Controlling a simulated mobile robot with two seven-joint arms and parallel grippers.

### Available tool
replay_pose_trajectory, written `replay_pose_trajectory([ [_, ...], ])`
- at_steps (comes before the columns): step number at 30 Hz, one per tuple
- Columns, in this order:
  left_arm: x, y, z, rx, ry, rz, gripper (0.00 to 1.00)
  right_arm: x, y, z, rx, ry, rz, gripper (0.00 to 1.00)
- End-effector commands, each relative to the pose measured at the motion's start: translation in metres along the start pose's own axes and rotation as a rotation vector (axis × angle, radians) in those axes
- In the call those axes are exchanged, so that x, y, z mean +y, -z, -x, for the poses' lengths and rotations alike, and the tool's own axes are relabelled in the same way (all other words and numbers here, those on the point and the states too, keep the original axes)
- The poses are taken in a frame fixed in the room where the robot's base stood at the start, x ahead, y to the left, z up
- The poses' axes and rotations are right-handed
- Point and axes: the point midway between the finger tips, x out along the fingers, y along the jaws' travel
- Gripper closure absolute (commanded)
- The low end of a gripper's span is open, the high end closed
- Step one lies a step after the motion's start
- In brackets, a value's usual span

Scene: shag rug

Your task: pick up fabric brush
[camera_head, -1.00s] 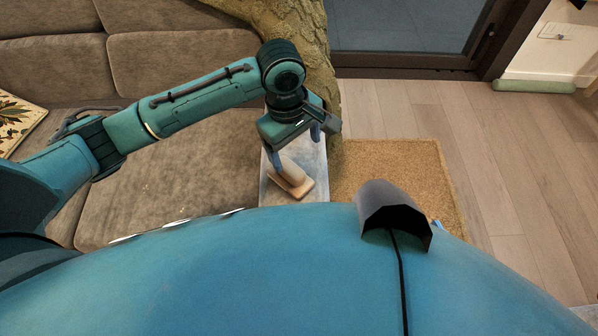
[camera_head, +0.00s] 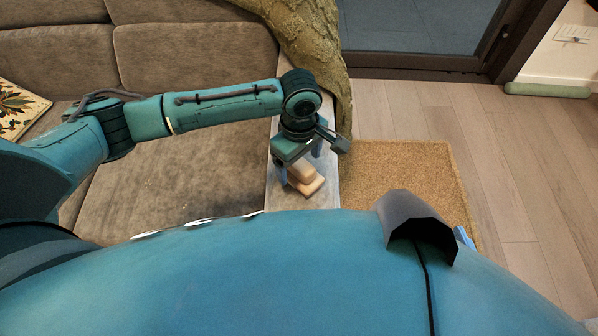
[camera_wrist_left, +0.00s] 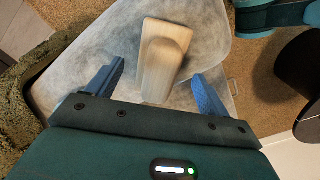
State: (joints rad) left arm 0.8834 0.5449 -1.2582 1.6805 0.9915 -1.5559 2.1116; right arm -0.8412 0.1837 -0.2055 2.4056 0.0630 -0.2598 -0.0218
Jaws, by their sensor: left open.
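The fabric brush (camera_head: 304,179), a pale wooden block with a raised grip, lies on a grey-white surface (camera_head: 275,200) beside the sofa. My left gripper (camera_head: 300,172) is just above and behind it, pointing down, open and empty. In the left wrist view the brush (camera_wrist_left: 164,60) lies between and slightly beyond the two blue fingers (camera_wrist_left: 155,88), touching neither as far as I can tell. The gripper partly hides the brush's far end in the head view.
A grey-brown sofa (camera_head: 190,65) fills the left side. A green-brown shaggy throw (camera_head: 318,45) hangs over its arm end, close to my left gripper. A tan rug (camera_head: 400,170) lies on the wood floor to the right. My blue body fills the foreground.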

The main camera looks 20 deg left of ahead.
Motion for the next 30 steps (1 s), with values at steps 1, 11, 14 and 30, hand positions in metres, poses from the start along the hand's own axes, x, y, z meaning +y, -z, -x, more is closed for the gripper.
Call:
replay_pose_trajectory([
  [1,0.000,0.001,-0.012,0.002,0.001,0.001,0.20,-0.001,-0.006,-0.003,-0.002,0.004,0.007,0.33],
  [11,0.000,0.000,-0.028,0.001,-0.001,0.000,0.20,-0.003,-0.012,-0.008,-0.017,0.015,0.031,0.33],
  [14,0.000,0.000,-0.028,0.001,-0.001,0.000,0.21,-0.003,-0.011,-0.009,-0.013,0.015,0.032,0.33],
  [30,0.000,0.000,-0.028,0.000,-0.001,-0.001,0.65,-0.003,-0.011,-0.008,-0.012,0.015,0.029,0.33],
])
